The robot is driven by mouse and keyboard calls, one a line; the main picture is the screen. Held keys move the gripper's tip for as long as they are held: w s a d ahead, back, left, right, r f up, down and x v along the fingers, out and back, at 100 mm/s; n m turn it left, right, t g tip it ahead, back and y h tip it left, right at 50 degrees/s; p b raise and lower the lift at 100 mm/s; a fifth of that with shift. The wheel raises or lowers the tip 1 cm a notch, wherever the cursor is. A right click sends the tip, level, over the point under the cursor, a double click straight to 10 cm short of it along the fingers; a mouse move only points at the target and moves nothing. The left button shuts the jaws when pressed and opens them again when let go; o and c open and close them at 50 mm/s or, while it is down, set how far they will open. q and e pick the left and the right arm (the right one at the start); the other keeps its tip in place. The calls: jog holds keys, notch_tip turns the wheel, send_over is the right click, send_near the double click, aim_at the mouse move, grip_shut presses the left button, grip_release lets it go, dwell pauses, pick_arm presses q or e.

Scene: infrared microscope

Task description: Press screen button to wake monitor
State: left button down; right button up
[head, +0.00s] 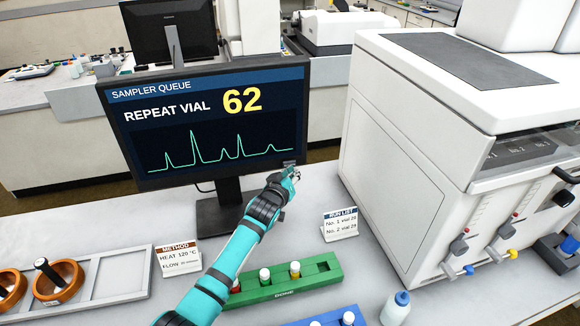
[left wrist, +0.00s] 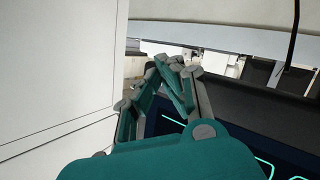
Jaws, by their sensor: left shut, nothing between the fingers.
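The monitor (head: 215,110) is lit and shows "SAMPLER QUEUE", "REPEAT VIAL 62" and a green trace. A small grey button-like patch (head: 289,163) sits at its lower right corner. My left gripper (head: 290,174) is shut and empty, right at that corner, over or just in front of the bezel; I cannot tell whether it touches. In the left wrist view the closed teal fingers (left wrist: 178,80) are beside the dark screen (left wrist: 225,150), whose cyan trace shows. My right gripper is not in view.
A large white instrument (head: 400,150) stands close on the right. A green vial rack (head: 285,286), a run list card (head: 340,224), a method card (head: 180,259) and a white bottle (head: 395,308) stand on the bench in front. Wooden bowls (head: 60,285) are at left.

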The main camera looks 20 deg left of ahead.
pick_arm(q)
jog(key=shift+w+a, duration=0.1)
jog(key=shift+w, duration=0.05)
dwell(0.4)
jog(key=shift+s+d+p, duration=0.55)
jog(key=shift+s+p, duration=0.05)
jog(key=shift+s, duration=0.2)
jog(key=shift+d, duration=0.1)
jog(key=s+d+p, duration=0.1)
jog(key=s, duration=0.1)
jog(key=s+d+p, duration=0.1)
jog(key=s, duration=0.1)
jog(key=shift+s+d+p, duration=0.1)
jog(key=shift+d+p, duration=0.2)
